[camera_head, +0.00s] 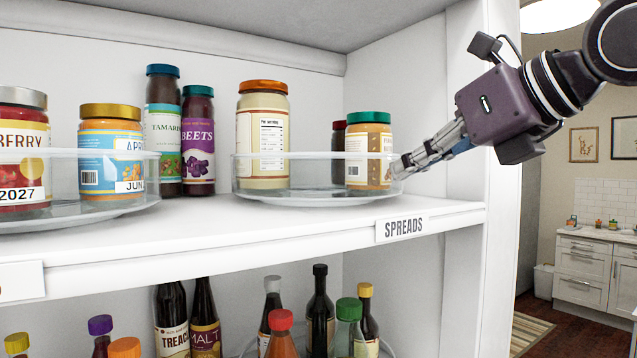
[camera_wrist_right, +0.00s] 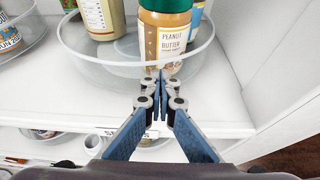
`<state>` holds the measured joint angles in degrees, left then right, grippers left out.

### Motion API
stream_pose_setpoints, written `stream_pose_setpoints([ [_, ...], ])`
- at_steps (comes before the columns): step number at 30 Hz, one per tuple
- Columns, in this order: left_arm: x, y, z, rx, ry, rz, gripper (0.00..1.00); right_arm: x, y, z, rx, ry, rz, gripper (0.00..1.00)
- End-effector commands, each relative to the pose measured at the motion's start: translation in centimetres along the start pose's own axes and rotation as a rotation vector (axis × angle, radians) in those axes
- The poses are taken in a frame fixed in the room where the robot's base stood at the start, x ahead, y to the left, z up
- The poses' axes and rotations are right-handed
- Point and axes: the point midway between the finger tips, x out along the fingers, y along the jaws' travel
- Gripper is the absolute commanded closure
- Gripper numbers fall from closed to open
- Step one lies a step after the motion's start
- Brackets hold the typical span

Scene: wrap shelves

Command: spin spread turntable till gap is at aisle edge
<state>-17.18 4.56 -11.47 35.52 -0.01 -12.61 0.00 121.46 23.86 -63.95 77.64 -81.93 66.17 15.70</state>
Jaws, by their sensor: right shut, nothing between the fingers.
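The clear spreads turntable (camera_head: 262,192) stands on the white shelf above the "SPREADS" label (camera_head: 400,228). It carries a tall cream jar with an orange lid (camera_head: 263,135), a peanut butter jar with a green lid (camera_head: 368,152) and a dark jar (camera_head: 338,150) behind. The turntable's front left looks bare. My right gripper (camera_head: 400,168) is shut and empty, its fingertips at the turntable's right rim. In the right wrist view the closed fingertips (camera_wrist_right: 160,82) are close to the rim (camera_wrist_right: 100,72), in front of the peanut butter jar (camera_wrist_right: 165,35); contact is unclear. My left gripper is out of view.
Another clear turntable (camera_head: 85,215) with jars stands to the left. Two dark bottles (camera_head: 180,130) stand between the turntables. The shelf's right side wall (camera_head: 467,110) is close to my right gripper. Several bottles (camera_head: 320,315) fill the shelf below.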

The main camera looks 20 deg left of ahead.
Motion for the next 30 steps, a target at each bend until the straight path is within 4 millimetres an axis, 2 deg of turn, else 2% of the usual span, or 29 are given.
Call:
stream_pose_setpoints([
  [7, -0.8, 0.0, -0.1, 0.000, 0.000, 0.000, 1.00, 0.2, -1.2, 0.3, 0.000, -0.002, 0.001, 1.00],
  [20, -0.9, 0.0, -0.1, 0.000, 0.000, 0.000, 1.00, 0.3, -1.5, 0.3, 0.000, -0.001, 0.001, 1.00],
  [30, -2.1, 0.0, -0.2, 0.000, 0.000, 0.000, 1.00, 1.1, -3.1, 0.7, 0.001, -0.002, 0.001, 1.00],
])
